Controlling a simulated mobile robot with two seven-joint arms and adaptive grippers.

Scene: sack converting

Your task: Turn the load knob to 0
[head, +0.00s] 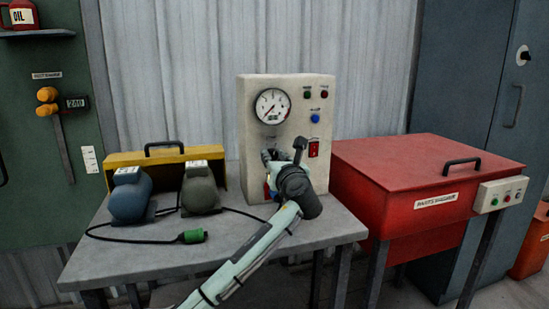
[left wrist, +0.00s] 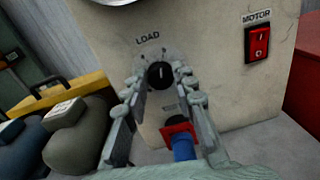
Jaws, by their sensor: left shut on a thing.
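The black load knob (left wrist: 159,75) is on the front of the cream control box (head: 285,90), under the word LOAD. A pale mark on the knob points roughly upward in the left wrist view; the scale around it is too small to read. My left gripper (head: 272,157) is at the box front below the gauge and hides the knob in the head view. In the left wrist view its fingers (left wrist: 161,82) stand on both sides of the knob, shut on it. My right gripper is not in view.
A red MOTOR switch (left wrist: 259,44) is right of the knob. A blue plug-like part with a red flange (left wrist: 180,135) is below it. The round gauge (head: 272,106) is above. Two motors (head: 200,190) and a green plug (head: 192,236) lie left on the bench. A red cabinet (head: 400,165) stands right.

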